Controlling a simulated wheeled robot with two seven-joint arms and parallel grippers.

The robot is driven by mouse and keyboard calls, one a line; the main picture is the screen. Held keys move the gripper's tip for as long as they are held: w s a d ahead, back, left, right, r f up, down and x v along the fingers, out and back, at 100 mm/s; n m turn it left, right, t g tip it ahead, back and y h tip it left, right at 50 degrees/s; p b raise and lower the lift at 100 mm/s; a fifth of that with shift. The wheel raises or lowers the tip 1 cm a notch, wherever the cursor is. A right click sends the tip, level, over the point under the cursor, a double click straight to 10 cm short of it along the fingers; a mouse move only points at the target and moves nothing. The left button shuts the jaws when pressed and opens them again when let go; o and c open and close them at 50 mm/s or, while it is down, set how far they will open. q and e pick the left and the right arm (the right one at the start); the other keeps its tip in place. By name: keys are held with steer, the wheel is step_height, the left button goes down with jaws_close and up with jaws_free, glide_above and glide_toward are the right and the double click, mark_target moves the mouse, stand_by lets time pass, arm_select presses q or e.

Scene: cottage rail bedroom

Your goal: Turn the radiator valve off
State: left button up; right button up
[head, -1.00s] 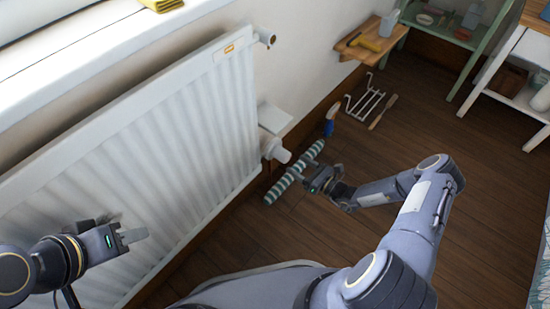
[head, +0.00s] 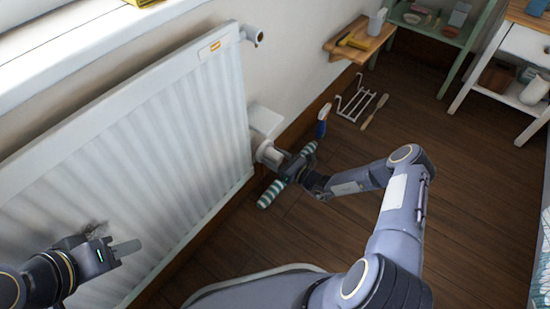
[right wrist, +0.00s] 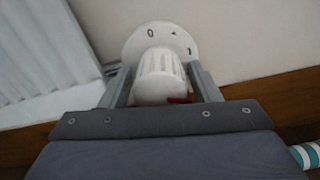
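The white radiator valve (head: 268,153) sticks out from the lower right end of the white radiator (head: 140,160). In the right wrist view the ribbed valve knob (right wrist: 158,77) has a collar marked with a 0 and other signs, and a bit of red shows at its lower edge. My right gripper (right wrist: 163,88) has one finger on each side of the knob; I cannot tell whether both fingers touch it. In the head view the right gripper (head: 284,160) is at the valve. My left gripper (head: 127,247) is in front of the radiator, away from the valve, its finger gap unclear.
A wooden wall shelf (head: 362,42) is further back.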

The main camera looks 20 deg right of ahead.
steer(key=c, duration=0.7)
steer(key=shift+c, duration=0.2)
steer(key=n+p, duration=0.2)
steer(key=n, duration=0.2)
steer(key=shift+r+n+p, duration=0.1)
steer(key=shift+n+p, duration=0.2)
steer(key=shift+n, duration=0.1)
steer(key=n+p, duration=0.2)
steer(key=n, duration=0.3)
steer(key=shift+d+n+p, duration=0.1)
steer(key=shift+n+p, duration=0.2)
steer(key=n+p, duration=0.3)
steer(key=n, duration=0.3)
steer(key=n+p, duration=0.1)
steer(key=n, duration=0.2)
steer(key=shift+n, duration=0.3)
steer(key=shift+n+p, duration=0.55)
steer(key=shift+n, duration=0.45)
